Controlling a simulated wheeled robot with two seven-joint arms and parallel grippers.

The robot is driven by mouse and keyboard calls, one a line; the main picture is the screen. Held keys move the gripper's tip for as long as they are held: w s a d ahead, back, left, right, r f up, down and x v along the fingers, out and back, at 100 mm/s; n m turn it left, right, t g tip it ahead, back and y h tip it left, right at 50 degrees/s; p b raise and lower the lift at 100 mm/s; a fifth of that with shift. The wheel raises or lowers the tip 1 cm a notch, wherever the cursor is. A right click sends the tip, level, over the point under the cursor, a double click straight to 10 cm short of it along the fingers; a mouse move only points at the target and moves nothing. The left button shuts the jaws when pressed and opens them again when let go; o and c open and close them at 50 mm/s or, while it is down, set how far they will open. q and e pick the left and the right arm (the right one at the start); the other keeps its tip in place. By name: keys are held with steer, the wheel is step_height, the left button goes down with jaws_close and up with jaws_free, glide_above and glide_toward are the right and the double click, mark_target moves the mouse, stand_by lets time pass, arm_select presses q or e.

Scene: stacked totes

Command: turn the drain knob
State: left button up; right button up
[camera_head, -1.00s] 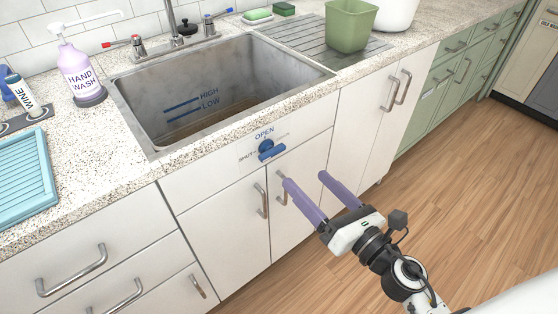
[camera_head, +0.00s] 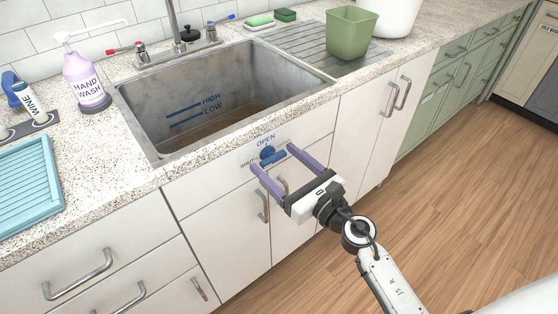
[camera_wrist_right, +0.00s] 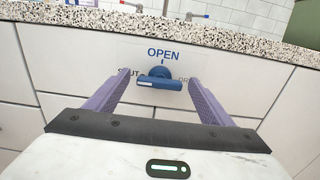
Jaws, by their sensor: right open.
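The blue drain knob (camera_head: 272,155) sits on the white panel below the sink, under the word OPEN. In the right wrist view the knob (camera_wrist_right: 160,79) has its bar close to level, with labels partly hidden on both sides. My right gripper (camera_head: 272,155) is open, its purple fingers pointing at the panel, one on each side of the knob. In the wrist view the fingers flank the knob with gaps and do not touch it. The sink (camera_head: 222,110) has HIGH and LOW marks on its wall. My left gripper is not in view.
White cabinet doors with handles (camera_head: 262,204) lie below the panel. The counter (camera_head: 110,165) holds a hand wash bottle (camera_head: 84,78), a blue tray (camera_head: 30,180) and a green bin (camera_head: 350,33). The wooden floor at right is clear.

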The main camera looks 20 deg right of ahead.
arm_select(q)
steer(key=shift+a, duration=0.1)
arm_select(e)
steer(key=shift+c, duration=0.4)
steer(key=c, duration=1)
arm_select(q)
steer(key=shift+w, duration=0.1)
arm_select(e)
steer(key=shift+o, duration=0.2)
